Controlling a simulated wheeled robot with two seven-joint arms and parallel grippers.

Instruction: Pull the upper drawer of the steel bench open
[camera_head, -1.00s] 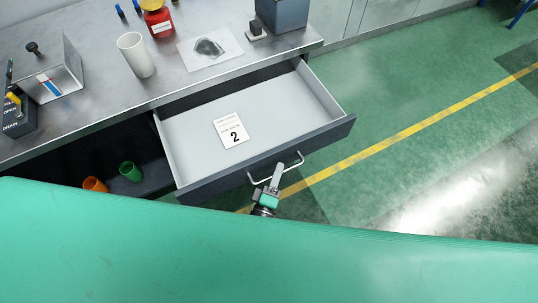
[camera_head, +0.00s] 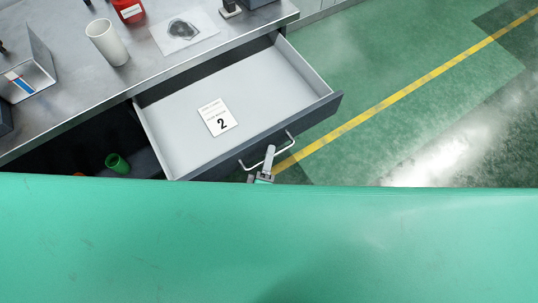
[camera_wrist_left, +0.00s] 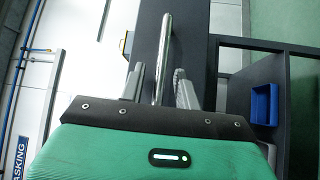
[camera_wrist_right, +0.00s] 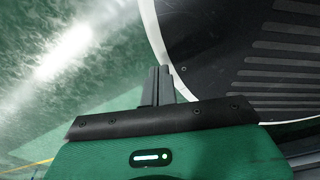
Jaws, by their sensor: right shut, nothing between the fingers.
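The upper drawer (camera_head: 180,146) of the steel bench (camera_head: 70,104) stands well open, its pale inside bare except for a white card marked 2 (camera_head: 217,117). Its dark front carries a metal bar handle (camera_head: 284,146), which also shows in the left wrist view (camera_wrist_left: 167,40). My left gripper (camera_head: 269,158) is at the handle. In the left wrist view its fingers (camera_wrist_left: 160,80) stand apart, one on each side of the bar, with a gap visible on both sides. My right gripper (camera_wrist_right: 158,85) is shut and empty, outside the head view, over the green floor.
A white cup (camera_head: 107,42), a red container (camera_head: 129,11) and a clear sheet with a dark patch (camera_head: 183,31) are on the bench top. A green cup (camera_head: 117,164) is in the dark space left of the drawer. The floor to the right is clear.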

